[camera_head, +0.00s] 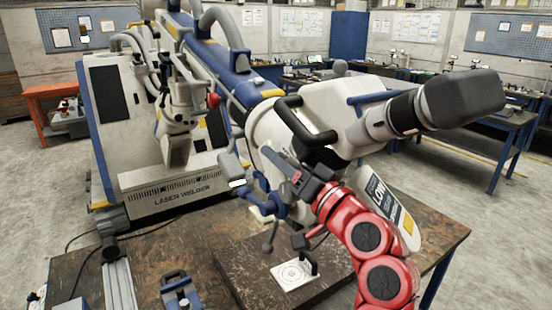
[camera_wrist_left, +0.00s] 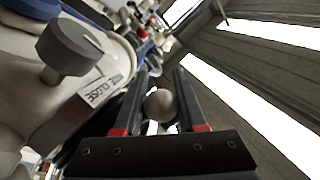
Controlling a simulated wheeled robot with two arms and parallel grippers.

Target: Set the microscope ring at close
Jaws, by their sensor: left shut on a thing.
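The microscope (camera_head: 325,110) is a white body with a large dark eyepiece, carried on a blue and white arm over the bench. A label (camera_wrist_left: 104,88) reading "WIDE CLOSE" is on the white housing left of the fingers. The gripper hides most of the ring and knob in the head view. My right gripper is not in view.
A dark grey knob (camera_wrist_left: 68,48) sticks out of the housing beside the fingers. Below the microscope are blue fittings with a lever (camera_head: 269,238) and a white target plate (camera_head: 294,274) on the wooden bench (camera_head: 205,245). The laser welder (camera_head: 168,198) stands at left.

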